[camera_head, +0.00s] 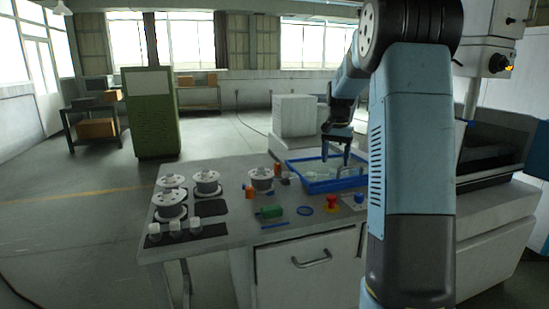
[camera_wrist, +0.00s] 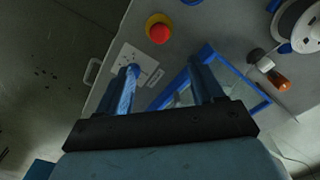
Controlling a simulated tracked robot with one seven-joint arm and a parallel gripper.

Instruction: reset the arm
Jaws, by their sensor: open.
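My arm, light blue and black, rises at the right of the head view and bends down toward the bench. My gripper (camera_head: 336,148) hangs over the blue-rimmed tray (camera_head: 300,179) on the grey bench (camera_head: 330,236). In the wrist view my gripper (camera_wrist: 166,82) has its two fingers well apart with nothing between them. The tray's blue rim (camera_wrist: 234,73) passes behind the right finger there. A white card (camera_wrist: 132,66) with dark marks lies partly behind the left finger.
A red and yellow button (camera_head: 331,203) stands near the bench's front edge. White spools (camera_head: 171,204), a green cylinder (camera_head: 271,212) and small orange items stand to the left. A green cabinet (camera_head: 151,112) stands on the floor behind. Open floor lies left of the bench.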

